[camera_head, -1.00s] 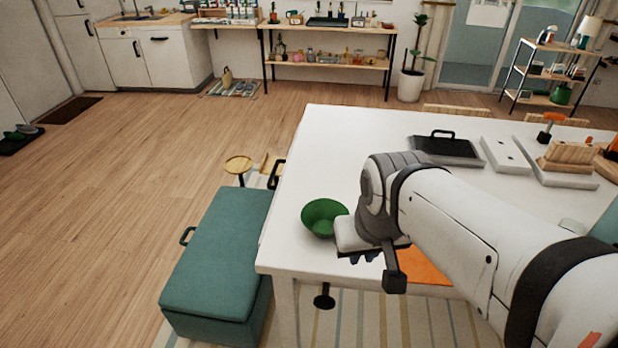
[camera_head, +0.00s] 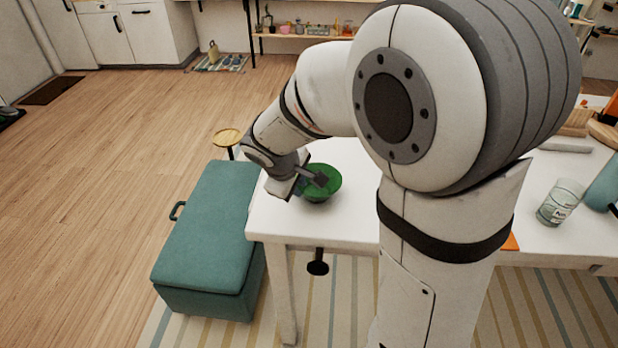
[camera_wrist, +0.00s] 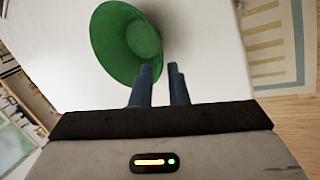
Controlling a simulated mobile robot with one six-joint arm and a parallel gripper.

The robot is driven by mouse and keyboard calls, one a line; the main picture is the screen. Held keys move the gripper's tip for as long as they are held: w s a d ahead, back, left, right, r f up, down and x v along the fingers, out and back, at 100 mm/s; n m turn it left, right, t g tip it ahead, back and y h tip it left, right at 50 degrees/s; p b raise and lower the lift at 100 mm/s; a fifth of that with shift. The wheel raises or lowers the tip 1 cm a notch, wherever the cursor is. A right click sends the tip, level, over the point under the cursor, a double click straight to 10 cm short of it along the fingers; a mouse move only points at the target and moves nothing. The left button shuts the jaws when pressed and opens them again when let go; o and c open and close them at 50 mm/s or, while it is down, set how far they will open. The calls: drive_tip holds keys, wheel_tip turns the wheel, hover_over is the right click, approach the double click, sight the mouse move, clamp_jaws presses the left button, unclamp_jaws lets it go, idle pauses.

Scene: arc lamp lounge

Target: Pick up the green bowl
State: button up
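The green bowl (camera_head: 326,188) sits upright on the near left corner of the white table (camera_head: 270,226). My gripper (camera_head: 318,180) reaches over it from the left and hides part of its rim and inside. In the wrist view the bowl (camera_wrist: 115,42) lies just beyond the fingertips. My gripper's two dark blue fingers (camera_wrist: 159,67) show a narrow gap there. The left finger overlaps the bowl's edge and the right one is just outside it. I cannot tell whether either finger touches the bowl.
A teal storage bench (camera_head: 208,235) stands against the table's left side, with a small round wooden stool (camera_head: 228,137) behind it. A glass jar (camera_head: 560,203) stands on the table at the right. My arm hides much of the tabletop.

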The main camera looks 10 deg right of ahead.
sight(306, 195)
drive_tip(key=x, duration=0.7)
drive_tip(key=shift+w+d+f, duration=0.15)
drive_tip(key=shift+d+f, duration=0.05)
drive_tip(key=shift+c, duration=0.5)
clamp_jaws()
drive_tip(key=shift+r, duration=0.15)
